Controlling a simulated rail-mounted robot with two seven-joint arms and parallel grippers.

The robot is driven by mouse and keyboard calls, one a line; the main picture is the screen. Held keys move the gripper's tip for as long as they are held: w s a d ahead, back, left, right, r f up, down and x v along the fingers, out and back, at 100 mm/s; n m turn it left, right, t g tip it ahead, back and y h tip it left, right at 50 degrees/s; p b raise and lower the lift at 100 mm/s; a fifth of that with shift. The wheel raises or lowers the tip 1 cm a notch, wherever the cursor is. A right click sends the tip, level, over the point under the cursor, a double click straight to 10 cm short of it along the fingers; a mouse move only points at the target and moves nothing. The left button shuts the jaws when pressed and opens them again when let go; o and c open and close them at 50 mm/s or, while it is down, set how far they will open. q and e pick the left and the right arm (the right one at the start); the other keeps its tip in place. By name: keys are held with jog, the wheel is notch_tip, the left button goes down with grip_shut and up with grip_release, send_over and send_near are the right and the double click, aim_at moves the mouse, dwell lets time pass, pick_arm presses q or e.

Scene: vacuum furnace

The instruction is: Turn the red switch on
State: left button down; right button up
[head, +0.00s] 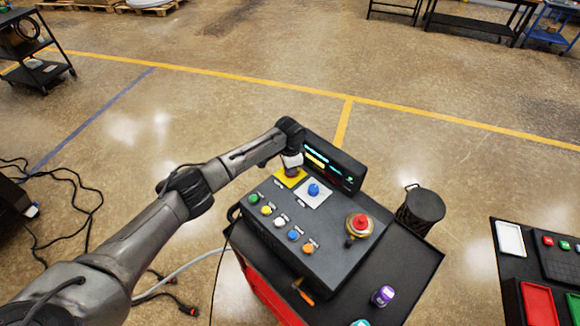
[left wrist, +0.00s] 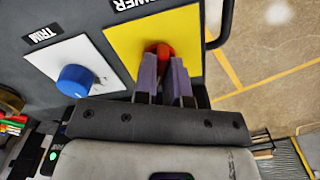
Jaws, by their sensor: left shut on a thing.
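The red switch (left wrist: 159,49) sits on a yellow plate (left wrist: 125,40) labelled POWER on the dark control box (head: 305,235). In the left wrist view the two fingers of my left gripper (left wrist: 165,75) are closed on the red switch, one on each side, and cover much of it. In the head view my left gripper (head: 292,165) is over the yellow plate (head: 282,181) at the back left of the box, and the switch is hidden behind it. Whether the switch is on cannot be told. My right gripper is not in view.
A blue TRIM knob (head: 313,190) on a white plate is beside the yellow plate. Several coloured buttons (head: 280,222) line the front. A red mushroom button (head: 360,222) is at the right. A display (head: 330,165) stands behind. A screwdriver (head: 303,289) lies on the cart in front.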

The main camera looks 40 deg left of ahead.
pick_arm(q)
jog(key=shift+m, duration=0.5)
jog(key=c, duration=1.2)
grip_release()
jog(key=shift+r, duration=0.1)
notch_tip(320, 180, up, 14)
jog(key=shift+f+b, duration=0.15)
jog(key=shift+b, duration=1.1)
